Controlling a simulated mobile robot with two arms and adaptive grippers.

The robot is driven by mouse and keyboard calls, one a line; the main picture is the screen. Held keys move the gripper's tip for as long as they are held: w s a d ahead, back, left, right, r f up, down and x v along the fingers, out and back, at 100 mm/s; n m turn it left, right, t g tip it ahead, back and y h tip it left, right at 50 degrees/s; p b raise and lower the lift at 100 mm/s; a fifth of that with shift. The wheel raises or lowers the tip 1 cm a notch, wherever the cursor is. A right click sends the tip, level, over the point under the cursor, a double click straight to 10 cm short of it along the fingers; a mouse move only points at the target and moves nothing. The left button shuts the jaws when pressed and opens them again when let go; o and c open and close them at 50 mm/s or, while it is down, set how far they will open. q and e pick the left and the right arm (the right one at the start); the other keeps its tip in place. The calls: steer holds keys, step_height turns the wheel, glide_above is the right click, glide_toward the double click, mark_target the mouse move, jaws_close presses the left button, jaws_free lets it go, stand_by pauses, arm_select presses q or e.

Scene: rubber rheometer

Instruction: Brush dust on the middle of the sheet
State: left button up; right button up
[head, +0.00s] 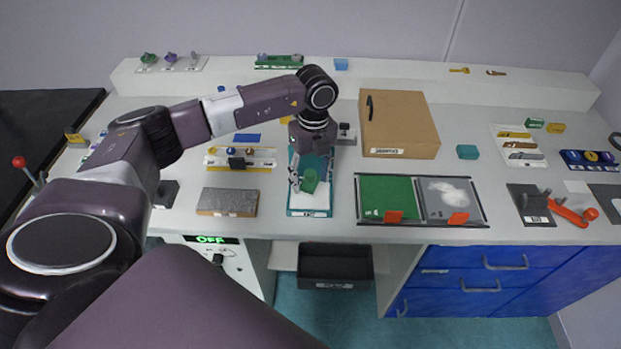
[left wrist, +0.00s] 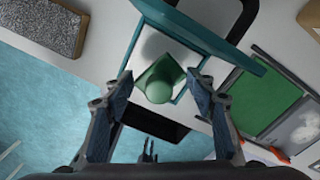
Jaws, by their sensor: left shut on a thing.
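A white sheet (head: 312,201) lies in a teal frame (head: 291,211) near the front edge of the bench. My left gripper (head: 304,176) is over it, pointing down, shut on a green duster (head: 310,183). In the left wrist view the green duster (left wrist: 160,82) has a round knob and a squarish base, between the two fingers. The white sheet (left wrist: 157,45) shows around it. Whether the duster touches the sheet I cannot tell. A grey tray (head: 433,212) with white dust (head: 450,191) lies to the right. My right gripper does not show in the head view.
A green panel (head: 388,192) with an orange clip adjoins the dust tray. A cardboard box (head: 400,125) stands behind. A grey textured block (head: 228,202) lies to the left. A black bin (head: 335,265) is below the bench edge.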

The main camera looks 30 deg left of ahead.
mark_target(313, 175)
arm_select(q)
steer(key=shift+r+p, duration=1.25)
steer(key=shift+r, duration=0.9)
steer(key=shift+s+d+r+m, duration=0.15)
steer(key=shift+d+m, duration=0.35)
steer(key=shift+m, duration=0.5)
steer(key=s+d+r+n+b, duration=0.2)
steer(key=s+d+n, duration=0.4)
steer(key=n, duration=0.6)
steer(key=s+d+r+n+b, duration=0.3)
steer(key=s+d+n, duration=0.3)
steer(key=n, duration=0.7)
steer(key=s, duration=0.2)
steer(key=shift+s+d+r+n+h, duration=0.15)
steer(key=shift+s+r+n+h, duration=0.15)
steer(key=shift+d, duration=0.1)
